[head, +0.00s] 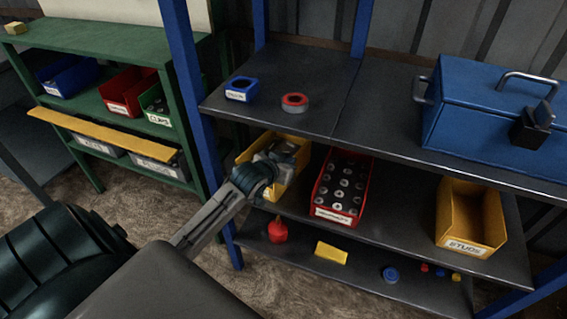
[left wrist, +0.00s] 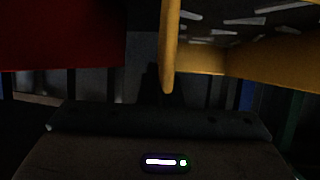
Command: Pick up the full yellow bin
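A yellow bin (head: 280,188) with grey metal pieces inside stands at the left of the middle shelf of the blue rack. My left gripper (head: 262,172) is at the bin's front and left part and covers some of it. In the left wrist view, a yellow wall (left wrist: 168,50) hangs close to the camera, with grey pieces at the upper right. The fingers are dark and mostly hidden, so I cannot tell whether they are open or touch the bin. A second yellow bin (head: 470,220), labelled STUDS, looks empty at the right. My right gripper is not in view.
A red bin (head: 325,215) of metal parts stands just right of the full yellow bin. The shelf above (head: 330,105) overhangs, holding a blue toolbox (head: 470,120). A red object (head: 278,232) and a yellow block (head: 331,253) lie on the shelf below.

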